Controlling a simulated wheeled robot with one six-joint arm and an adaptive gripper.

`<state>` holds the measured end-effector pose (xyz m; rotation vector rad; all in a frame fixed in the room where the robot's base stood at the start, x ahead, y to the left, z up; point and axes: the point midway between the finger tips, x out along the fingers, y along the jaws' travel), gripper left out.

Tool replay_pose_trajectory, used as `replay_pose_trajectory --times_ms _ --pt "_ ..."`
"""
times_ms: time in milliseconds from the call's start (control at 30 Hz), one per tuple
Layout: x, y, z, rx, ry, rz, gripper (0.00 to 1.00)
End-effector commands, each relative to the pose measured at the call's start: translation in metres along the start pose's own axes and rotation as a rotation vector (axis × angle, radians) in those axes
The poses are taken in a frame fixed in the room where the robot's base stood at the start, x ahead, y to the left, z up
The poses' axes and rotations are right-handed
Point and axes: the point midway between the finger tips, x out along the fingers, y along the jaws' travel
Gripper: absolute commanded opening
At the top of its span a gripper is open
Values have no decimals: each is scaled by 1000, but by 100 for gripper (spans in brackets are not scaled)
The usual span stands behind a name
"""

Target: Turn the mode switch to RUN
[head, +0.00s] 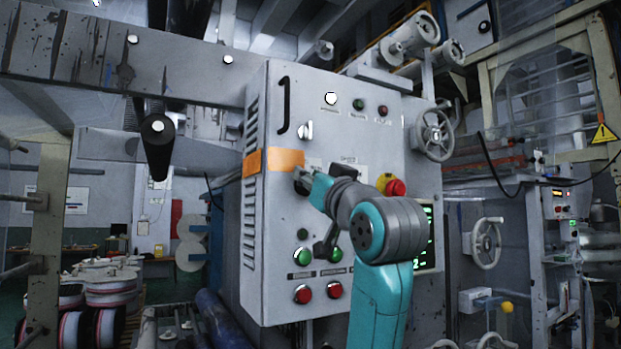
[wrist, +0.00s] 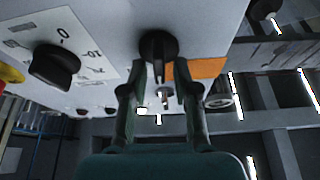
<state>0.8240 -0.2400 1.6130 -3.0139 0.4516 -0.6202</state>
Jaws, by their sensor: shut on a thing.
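A grey control cabinet (head: 345,105) carries the switches. In the wrist view, a black rotary knob (wrist: 158,45) sits on the panel face beside an orange strip (wrist: 203,68). I take it for the mode switch; no lettering near it is readable. My gripper (wrist: 158,74) has its two fingers on either side of this knob and is shut on it.
A second black knob (wrist: 54,66) with a numbered dial plate is left in the wrist view. The panel also has a red and yellow stop button (head: 396,187), green buttons (head: 302,256), red buttons (head: 303,294) and a handwheel (head: 434,132) at its right.

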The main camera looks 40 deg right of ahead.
Motion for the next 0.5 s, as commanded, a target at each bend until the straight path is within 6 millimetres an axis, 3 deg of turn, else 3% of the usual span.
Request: replay_pose_trajectory --times_ms 500 --pt "0 4 2 381 -3 157 0"
